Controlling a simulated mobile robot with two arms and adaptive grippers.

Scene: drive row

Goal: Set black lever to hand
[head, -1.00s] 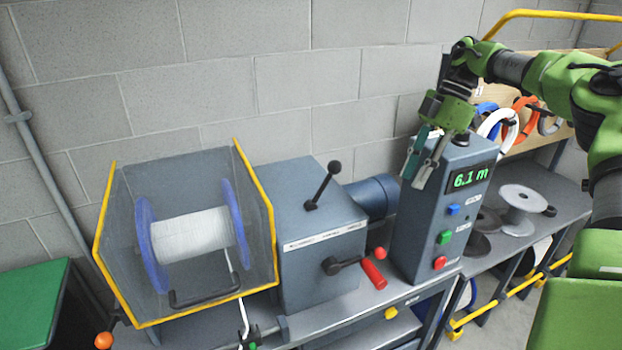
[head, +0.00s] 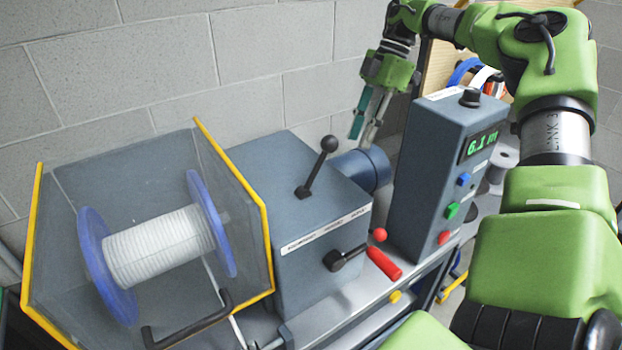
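The black lever (head: 318,167) stands on top of the grey gearbox (head: 295,210). Its ball knob leans up and to the right. A label strip runs along the box's front top edge, but its words are too small to read. My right gripper (head: 362,138) hangs behind and to the right of the lever, above the blue-grey motor cylinder, fingers pointing down. Its two fingers are apart with nothing between them, and it does not touch the lever. My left gripper is not in view.
The control box (head: 433,180) with a green display stands close right of the motor. A yellow-edged guard (head: 235,180) surrounds the white spool (head: 160,245) at left. The space above the gearbox is clear.

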